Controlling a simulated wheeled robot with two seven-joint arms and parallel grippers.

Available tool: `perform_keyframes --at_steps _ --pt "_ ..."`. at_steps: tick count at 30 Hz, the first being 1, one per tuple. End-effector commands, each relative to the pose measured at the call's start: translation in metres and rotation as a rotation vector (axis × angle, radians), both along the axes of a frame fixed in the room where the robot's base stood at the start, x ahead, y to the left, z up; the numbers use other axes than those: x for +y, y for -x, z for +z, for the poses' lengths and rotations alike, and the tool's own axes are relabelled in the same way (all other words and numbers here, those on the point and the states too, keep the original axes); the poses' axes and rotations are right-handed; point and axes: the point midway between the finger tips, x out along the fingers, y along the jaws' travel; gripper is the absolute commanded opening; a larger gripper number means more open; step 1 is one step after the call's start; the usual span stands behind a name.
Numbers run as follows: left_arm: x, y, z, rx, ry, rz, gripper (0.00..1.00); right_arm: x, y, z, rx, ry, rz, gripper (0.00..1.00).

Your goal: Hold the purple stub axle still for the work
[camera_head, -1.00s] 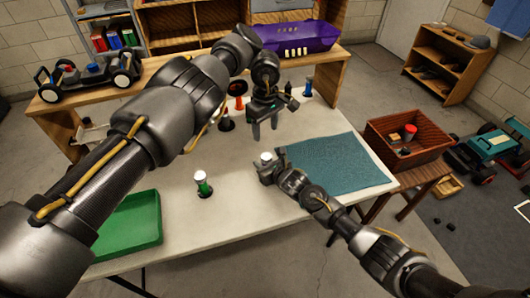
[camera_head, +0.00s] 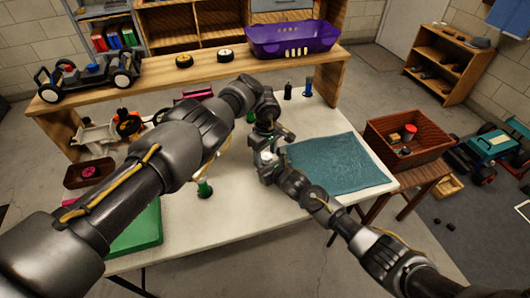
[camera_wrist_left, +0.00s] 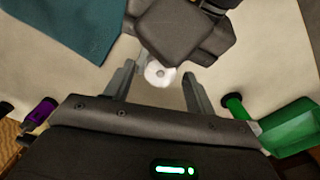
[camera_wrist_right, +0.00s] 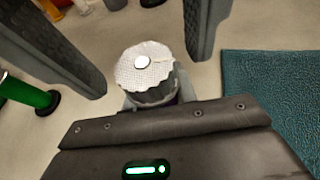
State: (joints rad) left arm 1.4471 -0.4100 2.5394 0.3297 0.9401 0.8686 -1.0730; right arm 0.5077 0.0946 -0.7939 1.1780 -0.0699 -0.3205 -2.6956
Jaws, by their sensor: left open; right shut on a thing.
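My right gripper (camera_head: 270,170) is shut on a white-topped round part (camera_wrist_right: 147,68) above the table.
A green cylinder on a dark base (camera_head: 204,188) stands left of the grippers. A teal mat (camera_head: 340,165) lies right of them. A green tray (camera_head: 140,235) is at the front left, partly behind my left arm. A purple bin (camera_head: 293,38) sits on the back shelf.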

Motion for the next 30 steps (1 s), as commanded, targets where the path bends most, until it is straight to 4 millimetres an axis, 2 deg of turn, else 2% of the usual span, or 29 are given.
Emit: perform_keyframes --at_steps 2,12,20,30 --pt "0.0 0.0 0.0001 0.0 0.0 0.0 0.53 -0.0002 -0.0001 -0.0001 0.0 0.0 0.0 0.03" --pt "0.0001 -0.0001 0.0004 0.0 0.0 0.0 0.1 -0.0002 0.0 -0.0002 0.0 0.0 0.0 0.03" --pt "-0.0001 -0.0001 0.0005 0.0 0.0 -0.035 0.1 -0.0003 -0.0001 -0.0002 0.001 0.001 -0.001 0.03" --pt "-0.0007 -0.0004 0.0004 0.001 0.001 -0.253 0.1 -0.0005 -0.0002 -0.0004 0.001 0.001 -0.001 0.03"
